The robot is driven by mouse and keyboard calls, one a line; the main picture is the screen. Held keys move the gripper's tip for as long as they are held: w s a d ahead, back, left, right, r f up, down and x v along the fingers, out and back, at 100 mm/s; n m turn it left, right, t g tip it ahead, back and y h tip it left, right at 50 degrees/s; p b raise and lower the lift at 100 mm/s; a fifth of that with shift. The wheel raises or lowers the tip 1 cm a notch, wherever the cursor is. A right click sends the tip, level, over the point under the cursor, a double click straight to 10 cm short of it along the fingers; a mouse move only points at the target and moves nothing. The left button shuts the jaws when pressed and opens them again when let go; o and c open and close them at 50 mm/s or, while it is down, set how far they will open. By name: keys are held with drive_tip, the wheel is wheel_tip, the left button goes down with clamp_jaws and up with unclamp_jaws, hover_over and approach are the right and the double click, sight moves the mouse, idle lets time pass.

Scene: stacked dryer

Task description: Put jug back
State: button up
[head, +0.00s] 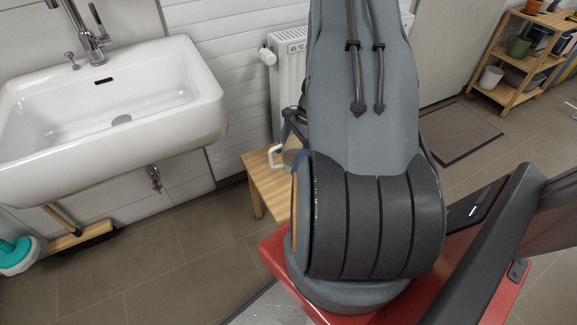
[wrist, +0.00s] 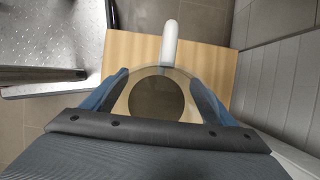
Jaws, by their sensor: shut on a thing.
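The jug is clear and round with a white handle, seen from above in the wrist view (wrist: 170,44), where its bottom looks dark. My gripper (wrist: 158,82) has its blue fingers on either side of the jug and is shut on it. The handle points away from my gripper. In the head view, the jug (head: 274,156) shows only in part, beside my arm, which hides most of my gripper. The jug is over the small wooden table (head: 262,180); I cannot tell whether it touches the top.
A white sink (head: 115,115) is on the left wall, with a broom (head: 85,238) on the floor below it. A radiator (head: 290,85) is behind the table. A wooden shelf (head: 505,90) with pots stands at the far right. The tiled floor on the left is mostly clear.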

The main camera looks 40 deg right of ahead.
sight(289, 165)
drive_tip(key=shift+f, duration=2.5)
drive_tip(key=shift+f, duration=0.1)
drive_tip(key=o, duration=1.6)
drive_tip(key=shift+c, duration=0.2)
drive_tip(key=v, duration=1.2)
drive_tip(key=shift+r, duration=0.2)
